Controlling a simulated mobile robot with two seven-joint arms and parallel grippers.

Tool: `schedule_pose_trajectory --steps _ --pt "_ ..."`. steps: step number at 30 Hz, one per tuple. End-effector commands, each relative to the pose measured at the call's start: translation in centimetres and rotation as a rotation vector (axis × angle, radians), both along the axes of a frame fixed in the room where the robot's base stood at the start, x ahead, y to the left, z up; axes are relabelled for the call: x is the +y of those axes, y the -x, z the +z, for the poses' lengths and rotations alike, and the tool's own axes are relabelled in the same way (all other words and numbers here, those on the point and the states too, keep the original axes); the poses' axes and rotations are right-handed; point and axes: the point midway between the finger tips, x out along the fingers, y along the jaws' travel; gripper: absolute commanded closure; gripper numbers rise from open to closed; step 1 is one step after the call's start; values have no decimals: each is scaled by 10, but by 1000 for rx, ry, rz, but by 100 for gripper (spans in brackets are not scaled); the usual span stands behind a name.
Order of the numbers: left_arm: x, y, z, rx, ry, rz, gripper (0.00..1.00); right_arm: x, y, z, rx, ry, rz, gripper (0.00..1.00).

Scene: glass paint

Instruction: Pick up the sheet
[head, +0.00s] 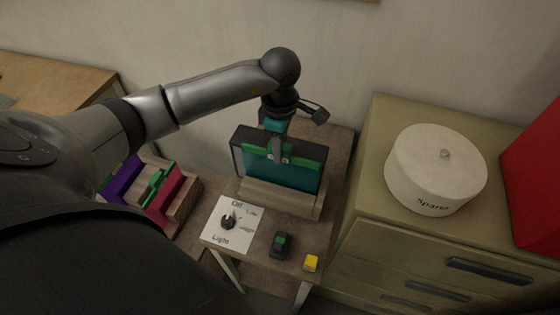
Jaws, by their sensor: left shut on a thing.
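A teal sheet (283,177) with a bright green strip along its top edge stands upright at a wooden holder (280,197) on the small table. A dark panel or frame (237,157) stands right behind it. My left gripper (278,158) comes down from above and is shut on the sheet's top edge near its middle. The fingertips are small here and partly merge with the green strip. I cannot tell whether the sheet's lower edge, hidden by the holder, is lifted. My right gripper is not in view.
Left is a wooden rack (185,198) with coloured pieces. Right, a cabinet (370,195) bears a white "Spares" pot (425,175) and a red box (538,175).

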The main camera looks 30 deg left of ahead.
Motion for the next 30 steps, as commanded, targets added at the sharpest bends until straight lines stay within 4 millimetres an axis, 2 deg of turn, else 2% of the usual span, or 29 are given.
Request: schedule_pose_trajectory --steps 8,14,20,30 --pt "0 -1 3 -4 1 1 100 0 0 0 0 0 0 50" --pt "0 -3 18 -8 1 0 100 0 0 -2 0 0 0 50" --pt "0 -3 49 -10 1 0 100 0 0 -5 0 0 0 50" --pt "0 -2 112 -9 1 -1 100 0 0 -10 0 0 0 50"
